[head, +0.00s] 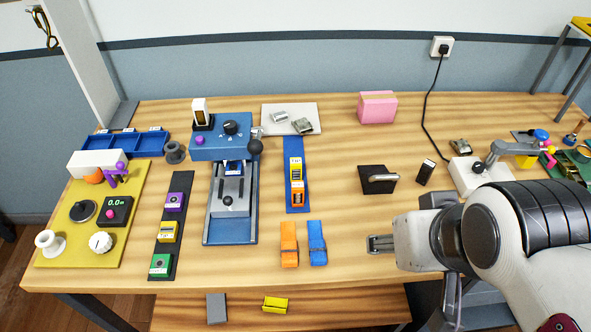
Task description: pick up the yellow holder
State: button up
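Several yellow things could be the holder. A small yellow piece (275,304) lies on the lower wooden surface in front of the table. A yellow block (168,232) sits on a dark strip between a purple block (174,202) and a green block (160,265). A yellow-and-white block (296,168) stands on a blue strip, behind an orange-and-white one (297,194). I cannot tell which is the holder. My gripper (379,244) is over the table's front right part, apart from all of these. Its fingers are small in view; their opening is unclear.
A blue press-like machine (228,185) stands centre left. The front table edge (350,285) lies above the lower surface.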

dwell(0.4)
jog(key=shift+c, duration=1)
